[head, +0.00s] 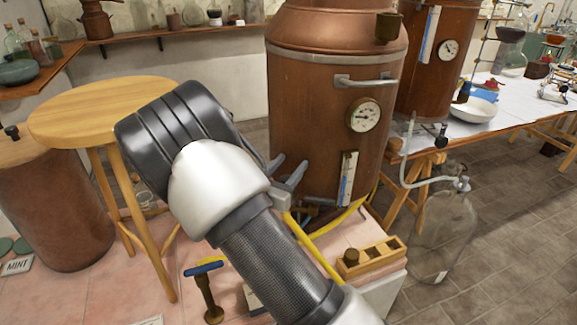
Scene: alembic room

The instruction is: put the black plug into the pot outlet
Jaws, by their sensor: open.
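The large copper pot (315,105) stands in the middle, with a round gauge, a bar handle and a narrow level strip on its front. Its outlet cannot be made out; my gripper and arm cover part of its lower front. My gripper (290,172) is open, its two grey fingers in front of the pot's lower left side. Nothing shows between them. A dark brown stopper (351,257) sits in a wooden block with square compartments (383,252), right of my arm; I cannot tell whether it is the black plug. Dark parts near the pot's base are partly hidden.
A round wooden table (95,110) stands left, beside a copper drum (60,205). A yellow hose (335,238) runs by the pot's base. A blue-handled brown tool (206,290) stands in front. A glass vessel (440,235) stands right, before open tiled floor.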

